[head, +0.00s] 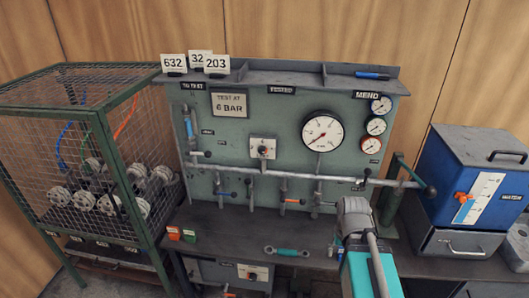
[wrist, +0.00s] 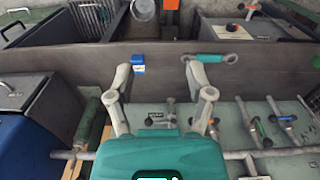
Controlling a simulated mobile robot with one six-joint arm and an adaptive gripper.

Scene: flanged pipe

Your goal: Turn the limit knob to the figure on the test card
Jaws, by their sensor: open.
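The test card (head: 229,104) is on the upper left of the green panel and reads "TEST AT 6 BAR". A pale square plate with a small dark knob (head: 263,148) is below and right of it. I cannot read which label says limit, nor either knob's setting. My gripper (wrist: 158,85) is open and empty in the wrist view, over the bench in front of the panel. In the head view my arm hides its fingers.
A large dial gauge (head: 322,131) is right of the upper knob. A horizontal pipe (head: 300,177) with several valve levers crosses the panel below it. A mesh cage (head: 85,150) stands left, a blue water tank (head: 480,175) right. A teal-handled tool (head: 287,252) lies on the bench.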

